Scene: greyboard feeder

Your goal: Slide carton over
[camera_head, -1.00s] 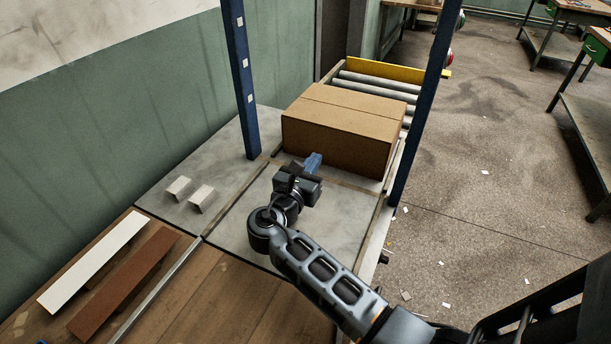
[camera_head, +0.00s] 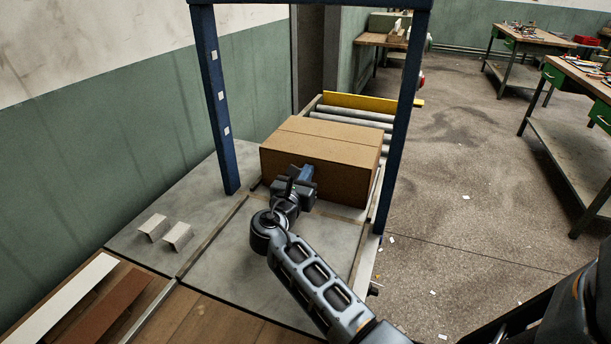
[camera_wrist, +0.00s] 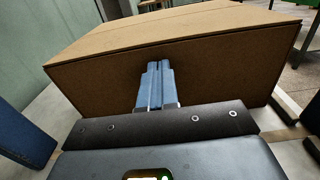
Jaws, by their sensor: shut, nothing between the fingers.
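A closed brown cardboard carton (camera_head: 325,150) sits between the blue posts, at the near end of a roller conveyor. It fills the upper part of the wrist view (camera_wrist: 190,45). My gripper (camera_head: 306,172) is in front of the carton's near face, its blue fingers pointing at it. In the wrist view my gripper's fingers (camera_wrist: 157,72) lie together with nothing between them. Their tips are at or very near the near face; I cannot tell for sure whether they touch. The carton's underside and far side are hidden.
A blue frame post (camera_head: 215,105) stands left of the carton and another blue post (camera_head: 401,125) right of it. Rollers (camera_head: 350,114) and a yellow bar (camera_head: 372,102) lie beyond. Two small metal brackets (camera_head: 177,236) sit on the grey plate (camera_head: 235,280).

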